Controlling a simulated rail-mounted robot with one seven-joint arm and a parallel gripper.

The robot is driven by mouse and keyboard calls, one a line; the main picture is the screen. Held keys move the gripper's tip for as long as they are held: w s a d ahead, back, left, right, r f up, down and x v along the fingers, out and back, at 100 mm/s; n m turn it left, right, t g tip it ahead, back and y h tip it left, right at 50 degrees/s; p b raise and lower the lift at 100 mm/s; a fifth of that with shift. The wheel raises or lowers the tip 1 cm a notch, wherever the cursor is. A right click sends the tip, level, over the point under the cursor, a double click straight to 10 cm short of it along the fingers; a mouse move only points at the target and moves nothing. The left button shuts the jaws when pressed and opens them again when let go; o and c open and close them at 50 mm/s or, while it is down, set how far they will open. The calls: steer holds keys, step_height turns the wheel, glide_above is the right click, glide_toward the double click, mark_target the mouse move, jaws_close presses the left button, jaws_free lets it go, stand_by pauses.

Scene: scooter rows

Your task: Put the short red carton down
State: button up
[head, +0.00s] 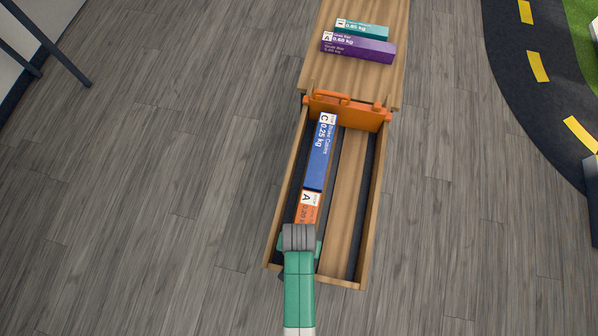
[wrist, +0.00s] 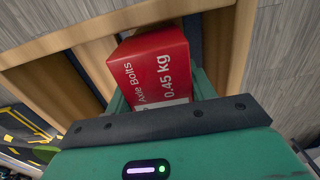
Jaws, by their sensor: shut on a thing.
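The short red carton (wrist: 155,68), lettered "Axle Bolts 0.45 kg", shows large in the wrist view. My gripper (wrist: 162,92) is shut on it, with green jaws on either side. In the head view my gripper (head: 300,246) is over the near left part of a wooden tray (head: 374,190). My wrist hides the red carton there. Whether the carton touches the tray floor, I cannot tell.
A blue carton (head: 320,155) and an orange carton (head: 308,207) lie in line in the tray's left lane, ahead of my gripper. The right lane (head: 347,190) is empty. An orange handle piece (head: 350,110) closes the far end. Purple (head: 357,49) and teal (head: 361,30) cartons lie beyond.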

steer(key=o, duration=1.4)
steer(key=shift+f, duration=0.1)
step_height(320, 180, up, 12)
steer(key=p, duration=0.2)
steer(key=shift+p, duration=0.3)
